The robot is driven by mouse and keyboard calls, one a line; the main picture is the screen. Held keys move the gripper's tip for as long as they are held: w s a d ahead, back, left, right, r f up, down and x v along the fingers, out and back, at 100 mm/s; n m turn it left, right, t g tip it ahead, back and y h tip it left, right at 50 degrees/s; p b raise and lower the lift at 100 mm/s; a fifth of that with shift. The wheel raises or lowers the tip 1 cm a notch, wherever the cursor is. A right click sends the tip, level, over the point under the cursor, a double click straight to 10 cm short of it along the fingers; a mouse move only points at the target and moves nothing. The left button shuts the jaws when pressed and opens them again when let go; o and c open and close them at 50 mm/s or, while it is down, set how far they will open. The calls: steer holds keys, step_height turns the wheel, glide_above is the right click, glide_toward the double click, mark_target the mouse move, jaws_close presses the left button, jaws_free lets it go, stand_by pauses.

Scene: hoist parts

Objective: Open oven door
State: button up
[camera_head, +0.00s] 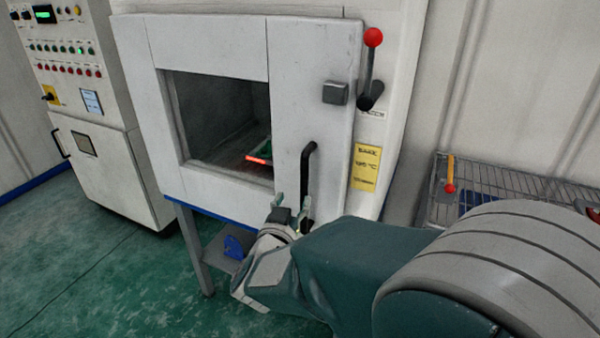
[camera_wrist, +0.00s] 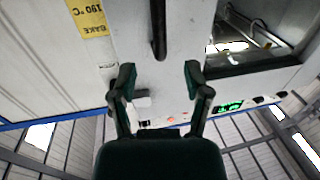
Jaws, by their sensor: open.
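The white oven door (camera_head: 308,70) has a large window and a black vertical handle (camera_head: 308,165) near its right edge. Whether the door is slightly ajar I cannot tell. My gripper (camera_head: 290,205) is at the lower end of the handle, partly hidden by my arm. In the wrist view, my gripper (camera_wrist: 159,78) is open, with its two fingers apart and nothing between them. The handle (camera_wrist: 159,35) shows there just beyond the fingertips, roughly centred on the gap. A lever with a red ball (camera_head: 373,38) stands upright on the oven's frame, right of the door.
A grey block (camera_head: 335,92) sits on the door's right edge. A yellow bake label (camera_head: 366,168) is right of the handle. A wire rack (camera_head: 500,182) stands to the right, and a control cabinet (camera_head: 95,170) to the left. Green floor is clear at front left.

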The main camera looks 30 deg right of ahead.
mark_target(303, 176)
steer(key=x, duration=1)
steer(key=shift+d, duration=0.1)
jaws_close()
